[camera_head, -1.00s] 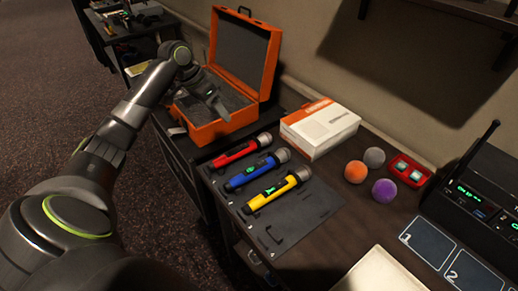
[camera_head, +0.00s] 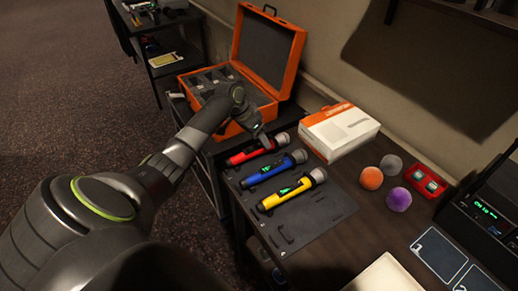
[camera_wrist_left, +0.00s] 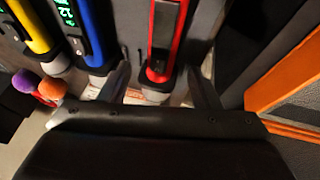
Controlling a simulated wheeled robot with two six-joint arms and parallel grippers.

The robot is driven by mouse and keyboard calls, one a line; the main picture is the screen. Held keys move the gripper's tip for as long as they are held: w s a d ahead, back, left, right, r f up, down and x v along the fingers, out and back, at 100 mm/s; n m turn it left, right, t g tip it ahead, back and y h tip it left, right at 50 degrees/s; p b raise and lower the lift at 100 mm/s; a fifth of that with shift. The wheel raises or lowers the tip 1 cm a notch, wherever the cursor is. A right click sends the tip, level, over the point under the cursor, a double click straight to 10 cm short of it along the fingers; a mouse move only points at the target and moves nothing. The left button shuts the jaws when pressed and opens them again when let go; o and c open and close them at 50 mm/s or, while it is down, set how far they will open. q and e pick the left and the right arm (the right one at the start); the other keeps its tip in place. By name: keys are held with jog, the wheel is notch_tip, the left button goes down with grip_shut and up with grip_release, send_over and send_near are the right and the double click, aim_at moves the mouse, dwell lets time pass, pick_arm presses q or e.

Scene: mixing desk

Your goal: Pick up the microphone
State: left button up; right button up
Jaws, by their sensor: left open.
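Three microphones lie side by side on a dark mat (camera_head: 318,222): a red one (camera_head: 248,154), a blue one (camera_head: 273,171) and a yellow one (camera_head: 288,194). Their grey heads point to the upper right. My left gripper (camera_head: 262,136) is over the head end of the red microphone. In the left wrist view, its open fingers (camera_wrist_left: 160,85) stand on either side of the red microphone (camera_wrist_left: 168,35), with the blue microphone (camera_wrist_left: 90,30) just outside one finger. Contact cannot be told. My right gripper is not in view.
An open orange case (camera_head: 292,62) with foam stands behind, on the left. A white-orange box (camera_head: 342,132) is right of the microphones. Orange, grey and purple foam balls (camera_head: 398,199), a red tray (camera_head: 440,190) and a black radio unit (camera_head: 490,215) are farther right.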

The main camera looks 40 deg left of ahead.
pick_arm(q)
jog(key=shift+x, duration=1.85)
jog(key=shift+c, duration=0.4)
jog(key=shift+w+r, duration=0.1)
grip_shut()
